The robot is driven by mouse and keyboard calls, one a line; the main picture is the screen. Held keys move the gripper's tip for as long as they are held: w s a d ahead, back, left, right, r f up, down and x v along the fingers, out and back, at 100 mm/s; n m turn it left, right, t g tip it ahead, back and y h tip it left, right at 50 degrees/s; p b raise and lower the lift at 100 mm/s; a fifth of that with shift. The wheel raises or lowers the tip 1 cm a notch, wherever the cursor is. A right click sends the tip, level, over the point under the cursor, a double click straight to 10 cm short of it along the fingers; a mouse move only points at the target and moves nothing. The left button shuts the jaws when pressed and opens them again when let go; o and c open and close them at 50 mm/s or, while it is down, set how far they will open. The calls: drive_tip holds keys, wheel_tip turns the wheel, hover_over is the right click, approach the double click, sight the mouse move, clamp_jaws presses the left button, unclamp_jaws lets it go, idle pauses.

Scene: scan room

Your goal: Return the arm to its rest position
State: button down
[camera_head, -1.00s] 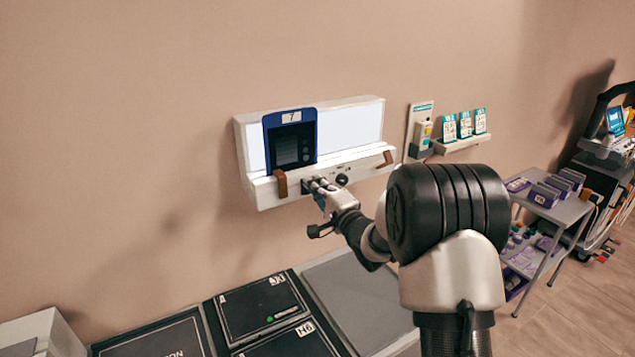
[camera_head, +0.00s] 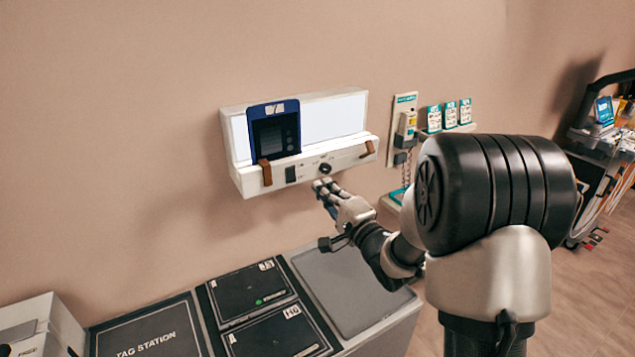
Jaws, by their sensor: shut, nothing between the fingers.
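My gripper (camera_head: 326,187) is shut and empty at the end of my arm. It is just below and in front of the wall-mounted light box (camera_head: 345,110), under its round black knob (camera_head: 325,168). From this view I cannot tell how large the gap to the box is. My arm is stretched out from the right side of the view towards the wall. A blue-framed dark plate (camera_head: 276,130) stands on the left part of the box, between its ledge and lit panel.
A grey-topped counter (camera_head: 345,285) with black cases (camera_head: 250,292) and a "TAG STATION" panel (camera_head: 150,335) lies below. A white box (camera_head: 40,320) stands at left. A handheld device (camera_head: 406,125) and small cards (camera_head: 450,115) hang at right. A loaded cart (camera_head: 605,150) stands far right.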

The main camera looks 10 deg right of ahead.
drive_tip(key=shift+a+f, duration=0.1)
drive_tip(key=shift+s, duration=0.15)
drive_tip(key=s+d+r+n+g+h, duration=0.2)
drive_tip(key=s+n+g+h, duration=0.15)
drive_tip(key=s, duration=0.25)
drive_tip(key=s+d+r+n+g+h, duration=0.1)
drive_tip(key=s+n+g+h, duration=0.25)
drive_tip(key=s, duration=0.35)
drive_tip(key=s+a+f+n+g, duration=0.1)
drive_tip(key=s+n+g, duration=0.1)
drive_tip(key=s, duration=0.6)
drive_tip(key=s+a+f+n+g, duration=0.2)
drive_tip(key=s+n, duration=0.1)
drive_tip(key=s, duration=0.6)
drive_tip(key=s+a+f+n+g+y, duration=0.1)
drive_tip(key=s+n+g, duration=0.1)
drive_tip(key=s, duration=0.7)
drive_tip(key=shift+a+f+g, duration=0.25)
drive_tip(key=shift+a+g, duration=0.05)
drive_tip(key=shift+a, duration=0.1)
drive_tip(key=shift+s, duration=0.1)
